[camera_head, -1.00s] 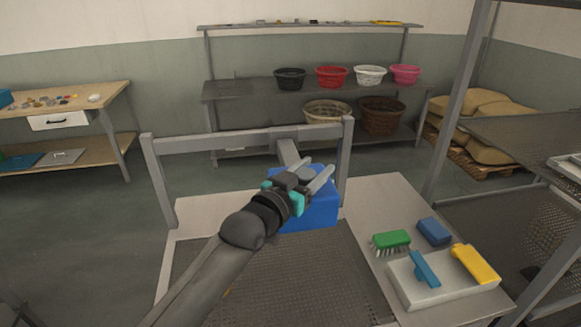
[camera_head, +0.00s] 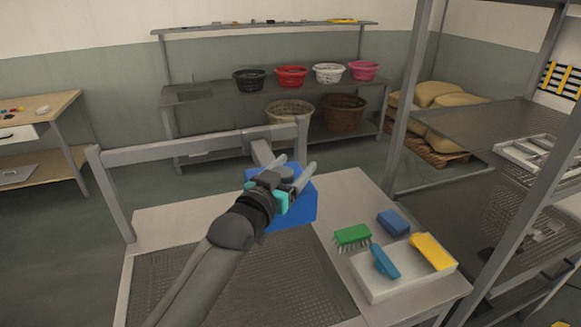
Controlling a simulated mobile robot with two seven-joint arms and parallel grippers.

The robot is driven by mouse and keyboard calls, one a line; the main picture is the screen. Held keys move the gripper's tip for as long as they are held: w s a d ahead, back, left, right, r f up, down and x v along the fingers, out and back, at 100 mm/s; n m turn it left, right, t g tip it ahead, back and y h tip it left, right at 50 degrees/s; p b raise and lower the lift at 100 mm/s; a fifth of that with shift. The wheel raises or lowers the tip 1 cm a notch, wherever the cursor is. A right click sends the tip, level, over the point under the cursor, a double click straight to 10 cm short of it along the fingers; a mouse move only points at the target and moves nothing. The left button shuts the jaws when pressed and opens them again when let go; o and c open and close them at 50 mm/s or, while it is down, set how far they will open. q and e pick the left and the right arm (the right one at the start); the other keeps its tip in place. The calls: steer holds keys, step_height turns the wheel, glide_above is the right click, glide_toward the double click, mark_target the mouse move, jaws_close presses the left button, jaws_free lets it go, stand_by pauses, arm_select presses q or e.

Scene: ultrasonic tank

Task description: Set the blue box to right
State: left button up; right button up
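The blue box (camera_head: 299,207) is at the back of the metal work table, partly covered by my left gripper. My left gripper (camera_head: 291,169) reaches in from the lower left, with its two fingers set apart at the box's upper part. It appears shut on the box, though the contact is partly hidden. I cannot tell whether the box touches the table. My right gripper is not in view.
The work table (camera_head: 345,195) has a dark mesh surface (camera_head: 240,280) in front of the box. To the right are a green brush (camera_head: 352,235), a blue block (camera_head: 393,222) and a white tray (camera_head: 400,287) with a blue brush and a yellow block. A rack stands further right.

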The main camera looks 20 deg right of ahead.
arm_select(q)
steer(key=shift+o, duration=0.7)
steer(key=shift+a, duration=0.1)
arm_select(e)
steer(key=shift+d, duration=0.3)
arm_select(q)
steer(key=shift+a, duration=0.1)
steer(key=shift+s+a, duration=0.2)
steer(key=v, duration=1.4)
steer(key=shift+s+a, duration=0.15)
steer(key=shift+s, duration=0.1)
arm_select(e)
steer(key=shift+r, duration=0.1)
